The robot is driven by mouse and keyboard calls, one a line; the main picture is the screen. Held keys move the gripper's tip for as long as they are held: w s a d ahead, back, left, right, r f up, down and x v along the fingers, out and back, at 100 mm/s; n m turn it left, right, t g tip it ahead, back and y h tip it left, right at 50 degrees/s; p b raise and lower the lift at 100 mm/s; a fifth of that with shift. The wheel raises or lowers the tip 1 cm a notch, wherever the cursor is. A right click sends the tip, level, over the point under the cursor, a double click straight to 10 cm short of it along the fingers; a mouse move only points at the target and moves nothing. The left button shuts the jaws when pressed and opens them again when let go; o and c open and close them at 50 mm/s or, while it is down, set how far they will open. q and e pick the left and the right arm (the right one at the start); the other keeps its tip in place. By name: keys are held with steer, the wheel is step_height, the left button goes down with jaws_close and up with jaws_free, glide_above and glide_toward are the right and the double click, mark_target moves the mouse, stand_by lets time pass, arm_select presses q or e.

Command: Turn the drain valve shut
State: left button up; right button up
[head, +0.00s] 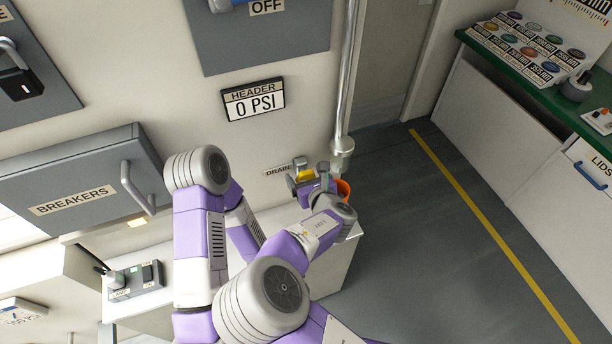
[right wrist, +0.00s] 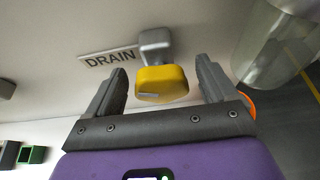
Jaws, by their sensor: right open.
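The drain valve has a yellow handle (head: 306,175) on a grey fitting at the wall, beside the DRAIN label (head: 278,171). In the right wrist view the yellow handle (right wrist: 161,83) sits between the two fingers, with its grey stem (right wrist: 155,42) behind it and the DRAIN label (right wrist: 108,57) to its left. My right gripper (head: 309,184) is open around the handle; it also shows in the right wrist view (right wrist: 160,76). Gaps show between both fingers and the handle. In the head view the gripper partly hides the valve. My left gripper is out of view.
A metal pipe (head: 347,85) comes down just right of the valve, above an orange object (head: 344,189) partly hidden by my arm. A grey breakers box (head: 85,195) juts from the wall at left. Floor at right is clear.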

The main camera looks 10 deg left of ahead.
steer(key=c, duration=0.9)
steer(key=shift+w+d+f+m+g+y+b, duration=0.1)
steer(key=shift+m+g+y+b, duration=0.1)
steer(key=shift+m+y+b, duration=0.25)
steer(key=shift+d+m+g+y+b, duration=0.15)
steer(key=shift+m+g+b, duration=0.1)
steer(key=shift+m, duration=0.3)
steer(key=shift+a+m+y+b, duration=0.15)
steer(key=shift+m+y+b, duration=0.15)
steer(key=shift+m, duration=0.1)
steer(key=o, duration=0.9)
